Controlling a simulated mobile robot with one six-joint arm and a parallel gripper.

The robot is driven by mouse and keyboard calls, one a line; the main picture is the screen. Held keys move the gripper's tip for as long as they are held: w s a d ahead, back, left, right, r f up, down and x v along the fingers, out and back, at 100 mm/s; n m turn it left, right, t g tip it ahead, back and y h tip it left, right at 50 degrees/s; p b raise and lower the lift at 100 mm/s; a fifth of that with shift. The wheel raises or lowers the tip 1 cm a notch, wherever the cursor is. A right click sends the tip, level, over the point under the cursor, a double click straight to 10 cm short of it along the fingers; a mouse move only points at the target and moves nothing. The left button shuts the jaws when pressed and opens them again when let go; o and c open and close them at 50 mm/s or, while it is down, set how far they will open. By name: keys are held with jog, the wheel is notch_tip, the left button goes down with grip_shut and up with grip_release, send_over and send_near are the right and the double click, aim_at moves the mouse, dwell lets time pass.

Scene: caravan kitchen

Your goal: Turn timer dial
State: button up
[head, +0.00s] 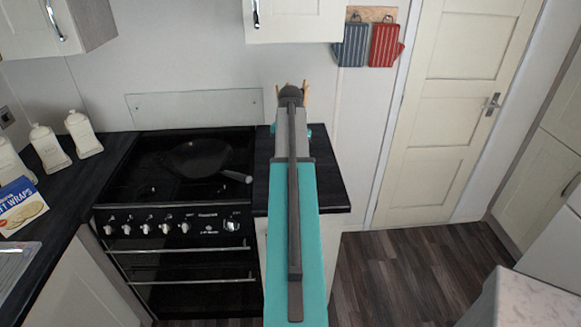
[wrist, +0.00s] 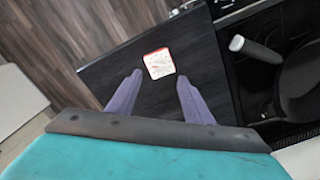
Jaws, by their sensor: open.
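A small white square thing with a red rim and fine red marks (wrist: 159,63) lies on the dark worktop in the wrist view. It may be the timer, but I cannot make out a dial on it; it does not show in the head view, where my arm covers part of that worktop. My gripper (wrist: 159,80) is open, with its two fingers apart, one on each side of the square thing in the picture and nothing between them. In the head view my gripper (head: 292,87) shows above the worktop's back part. A larger knob (head: 231,225) sits at the cooker panel's right end.
The black cooker (head: 170,215) stands left of the narrow worktop (head: 328,188), with a dark pan (head: 198,158) on its hob. A wall cupboard (head: 300,22) hangs above. Two oven gloves hang near the door (head: 455,110). The floor (head: 410,270) at the right is clear.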

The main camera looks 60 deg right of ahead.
jog(key=shift+r+p, duration=1.25)
jog(key=shift+r, duration=1.25)
jog(key=shift+a+f, duration=0.1)
